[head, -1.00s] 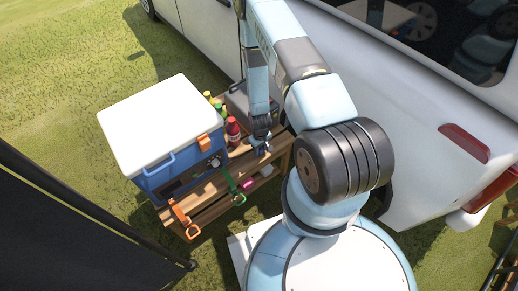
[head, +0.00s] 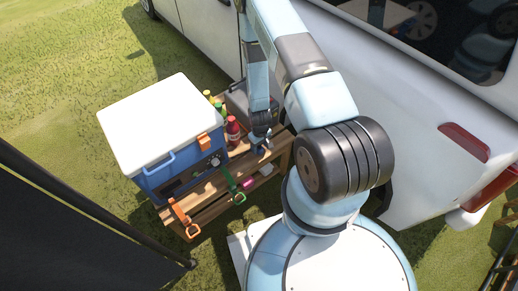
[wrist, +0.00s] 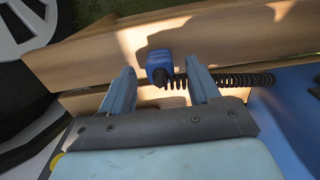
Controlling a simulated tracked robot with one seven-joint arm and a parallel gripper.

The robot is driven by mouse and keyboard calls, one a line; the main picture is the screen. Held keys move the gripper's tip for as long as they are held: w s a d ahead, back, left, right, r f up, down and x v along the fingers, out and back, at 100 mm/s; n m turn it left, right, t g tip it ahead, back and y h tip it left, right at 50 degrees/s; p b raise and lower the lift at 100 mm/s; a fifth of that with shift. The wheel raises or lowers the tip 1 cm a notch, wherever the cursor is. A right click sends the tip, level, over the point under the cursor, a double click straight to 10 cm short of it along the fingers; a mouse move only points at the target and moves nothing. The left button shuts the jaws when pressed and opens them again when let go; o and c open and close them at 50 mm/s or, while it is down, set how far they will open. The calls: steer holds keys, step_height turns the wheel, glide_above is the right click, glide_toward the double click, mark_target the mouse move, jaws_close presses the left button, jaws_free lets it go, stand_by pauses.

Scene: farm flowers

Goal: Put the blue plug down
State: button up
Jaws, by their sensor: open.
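The blue plug (wrist: 159,64) lies on the wooden slats in the wrist view, with a black coiled cord (wrist: 235,80) running from it to the right. My gripper (wrist: 160,78) is open, with one finger on each side of the plug and a gap visible at the left finger. The right finger is close to the plug and cord; I cannot tell whether it touches. In the head view my gripper (head: 261,142) is low over the right end of the wooden bench (head: 283,147), and the plug is too small there to make out clearly.
A blue cooler (head: 172,172) with a white lid stands on the bench to the left. A red bottle (head: 233,131) and other bottles stand between it and my gripper. A white vehicle (head: 420,120) is close on the right.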

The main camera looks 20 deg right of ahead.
step_height(320, 180, up, 11)
stand_by(0.5)
step_height(320, 180, up, 44)
steer(key=m+t, duration=0.2)
steer(key=t, duration=0.1)
glide_above(260, 146)
steer(key=s+r+t, duration=0.1)
steer(key=s+r, duration=0.4)
steer(key=r, duration=0.3)
steer(key=s+r+m+t, duration=0.1)
steer(key=s+r, duration=0.8)
steer(key=s, duration=0.5)
steer(key=shift+s+a+m+t, duration=0.25)
steer(key=shift+a+m+t, duration=0.05)
